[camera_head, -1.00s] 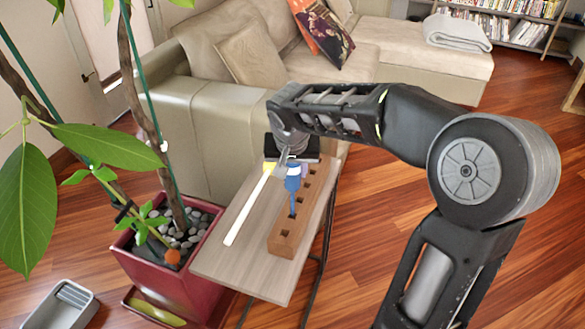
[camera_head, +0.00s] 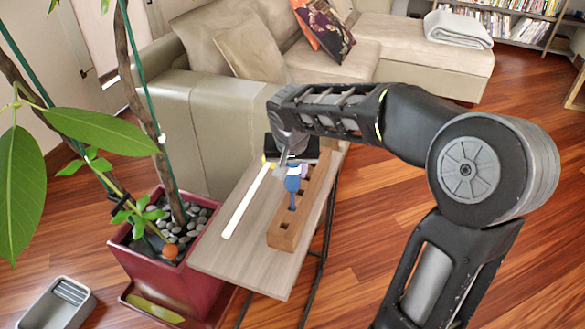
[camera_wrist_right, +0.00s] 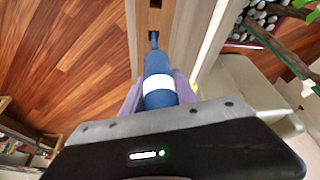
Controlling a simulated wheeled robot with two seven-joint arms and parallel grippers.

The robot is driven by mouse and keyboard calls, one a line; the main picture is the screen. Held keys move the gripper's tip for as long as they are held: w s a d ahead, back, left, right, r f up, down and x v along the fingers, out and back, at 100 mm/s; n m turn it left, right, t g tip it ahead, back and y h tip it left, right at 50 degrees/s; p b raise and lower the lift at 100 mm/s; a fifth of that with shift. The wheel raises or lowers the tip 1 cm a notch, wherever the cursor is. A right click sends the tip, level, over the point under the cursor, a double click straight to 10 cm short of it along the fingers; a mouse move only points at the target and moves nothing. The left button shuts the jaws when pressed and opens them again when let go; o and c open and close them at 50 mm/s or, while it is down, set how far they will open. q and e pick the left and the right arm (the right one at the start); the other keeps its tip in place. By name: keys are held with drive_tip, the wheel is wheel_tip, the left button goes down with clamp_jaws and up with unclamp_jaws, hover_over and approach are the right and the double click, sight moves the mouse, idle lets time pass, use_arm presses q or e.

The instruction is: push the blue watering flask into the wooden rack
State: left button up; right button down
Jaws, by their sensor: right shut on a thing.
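The blue watering flask (camera_head: 292,184) stands roughly upright at the wooden rack (camera_head: 284,240), its narrow tip down at one of the rack's square holes. I cannot tell how deep the tip sits. In the right wrist view the flask (camera_wrist_right: 158,85) shows a white band, and its thin neck points to the rack (camera_wrist_right: 152,22). My right gripper (camera_head: 289,163) is shut on the flask's upper part, with pale purple fingers on both sides of it in the wrist view (camera_wrist_right: 158,98). My left gripper is not in view.
The rack stands on a small wooden side table (camera_head: 225,260). A long white stick (camera_head: 246,202) lies left of the rack. A potted plant (camera_head: 165,265) stands close to the table's left, and a beige sofa (camera_head: 205,120) is behind.

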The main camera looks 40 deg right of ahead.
drive_tip(key=shift+f+b, duration=0.9)
drive_tip(key=shift+f, duration=0.2)
drive_tip(key=shift+c, duration=2.4)
unclamp_jaws()
drive_tip(key=shift+r, duration=0.1)
drive_tip(key=p+v, duration=0.1)
drive_tip(key=v, duration=0.1)
drive_tip(key=p+v, duration=0.2)
drive_tip(key=v, duration=0.1)
drive_tip(key=p+v, duration=0.2)
drive_tip(key=v, duration=0.1)
drive_tip(key=shift+w+d+r, duration=0.2)
drive_tip(key=shift+r, duration=0.2)
drive_tip(key=shift+r, duration=0.1)
drive_tip(key=v, duration=0.8)
